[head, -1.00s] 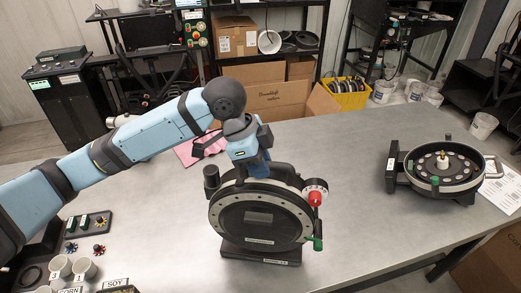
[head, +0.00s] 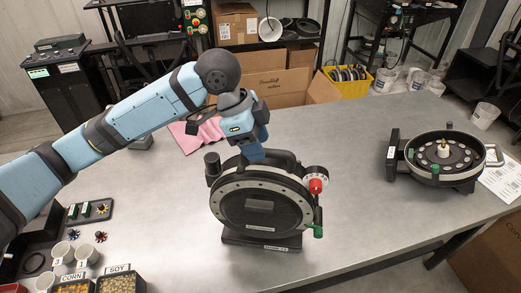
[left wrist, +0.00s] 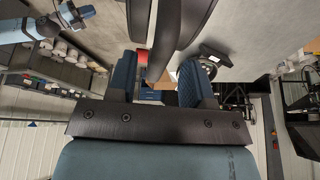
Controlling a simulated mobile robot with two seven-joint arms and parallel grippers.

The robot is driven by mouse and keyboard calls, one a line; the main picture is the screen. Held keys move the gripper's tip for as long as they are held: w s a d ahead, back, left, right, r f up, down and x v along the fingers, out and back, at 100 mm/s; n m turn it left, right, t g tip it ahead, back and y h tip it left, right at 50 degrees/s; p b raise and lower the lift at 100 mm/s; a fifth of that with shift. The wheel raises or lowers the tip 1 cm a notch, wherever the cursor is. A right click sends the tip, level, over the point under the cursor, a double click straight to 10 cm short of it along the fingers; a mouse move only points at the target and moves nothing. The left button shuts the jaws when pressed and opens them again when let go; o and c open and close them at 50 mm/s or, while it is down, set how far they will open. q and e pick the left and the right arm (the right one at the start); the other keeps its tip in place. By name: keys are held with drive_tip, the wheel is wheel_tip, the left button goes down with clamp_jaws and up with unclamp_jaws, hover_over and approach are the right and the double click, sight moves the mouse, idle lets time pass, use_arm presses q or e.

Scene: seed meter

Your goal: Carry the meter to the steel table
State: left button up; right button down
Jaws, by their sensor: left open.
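The meter (head: 262,208), a black round drum with a pale bolted rim, stands upright on its base on the grey table (head: 350,150). It has a red knob and a green-tipped lever on its right side and a dark handle on top. My left gripper (head: 252,154) is open, pointing down at the top of the meter, beside the handle. In the left wrist view its blue fingers (left wrist: 157,75) stand apart, with dark curved bars running above and between them; contact is unclear. My right arm appears small at that view's upper left, its gripper (left wrist: 76,15) too small to read.
A second round unit (head: 440,155) with an open seed disc lies at the right, beside a paper sheet. Cups, corn and soy bins (head: 120,283) and a small tray (head: 88,211) are at the front left. Bare tabletop lies between the two units.

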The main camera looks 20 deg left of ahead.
use_arm(q)
drive_tip(key=v, duration=0.9)
drive_tip(key=shift+r+b, duration=0.3)
drive_tip(key=shift+b, duration=0.05)
drive_tip(key=shift+a, duration=0.1)
